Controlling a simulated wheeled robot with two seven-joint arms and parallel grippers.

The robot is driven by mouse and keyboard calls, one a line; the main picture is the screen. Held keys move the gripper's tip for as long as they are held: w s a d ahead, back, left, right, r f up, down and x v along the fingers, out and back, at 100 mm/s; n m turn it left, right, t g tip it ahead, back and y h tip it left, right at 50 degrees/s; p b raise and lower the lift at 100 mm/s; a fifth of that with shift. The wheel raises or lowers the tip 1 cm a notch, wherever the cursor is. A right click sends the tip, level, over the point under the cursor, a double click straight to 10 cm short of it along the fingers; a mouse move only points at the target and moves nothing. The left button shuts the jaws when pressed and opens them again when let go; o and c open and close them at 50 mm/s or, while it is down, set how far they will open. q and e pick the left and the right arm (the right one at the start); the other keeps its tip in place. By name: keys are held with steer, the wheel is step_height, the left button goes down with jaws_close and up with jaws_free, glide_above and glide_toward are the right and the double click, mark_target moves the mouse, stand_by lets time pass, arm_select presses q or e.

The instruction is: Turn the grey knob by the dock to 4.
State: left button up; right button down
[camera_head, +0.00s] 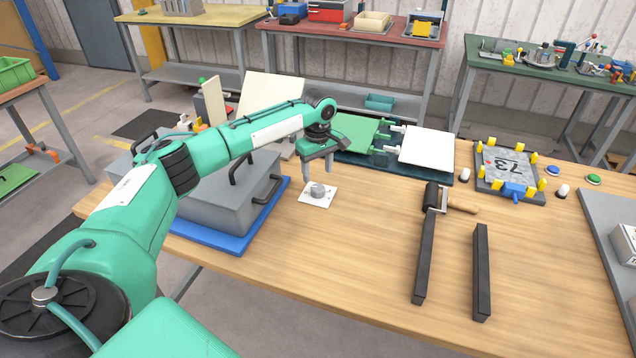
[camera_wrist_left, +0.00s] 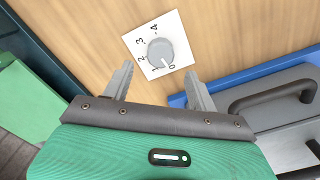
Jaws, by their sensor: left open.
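The grey knob (camera_head: 318,190) is round and sits on a white square plate (camera_head: 304,197) on the wooden table. In the left wrist view the knob (camera_wrist_left: 160,50) has a pale pointer line towards the 0 on its plate (camera_wrist_left: 137,52); the marks run 0, 1, 2, 3, 4 around it. My left gripper (camera_head: 320,166) is open and empty above the knob. Its fingers (camera_wrist_left: 158,71) appear on either side of the knob in the left wrist view, apart from it. My right gripper is not in view.
A grey lidded box (camera_head: 215,205) with dark handles stands on a blue base (camera_head: 197,243) left of the knob. Behind are green and white panels (camera_head: 426,148).

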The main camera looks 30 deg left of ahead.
mark_target(318, 187)
arm_select(q)
step_height(318, 187, down, 4)
steer(key=shift+f, duration=0.85)
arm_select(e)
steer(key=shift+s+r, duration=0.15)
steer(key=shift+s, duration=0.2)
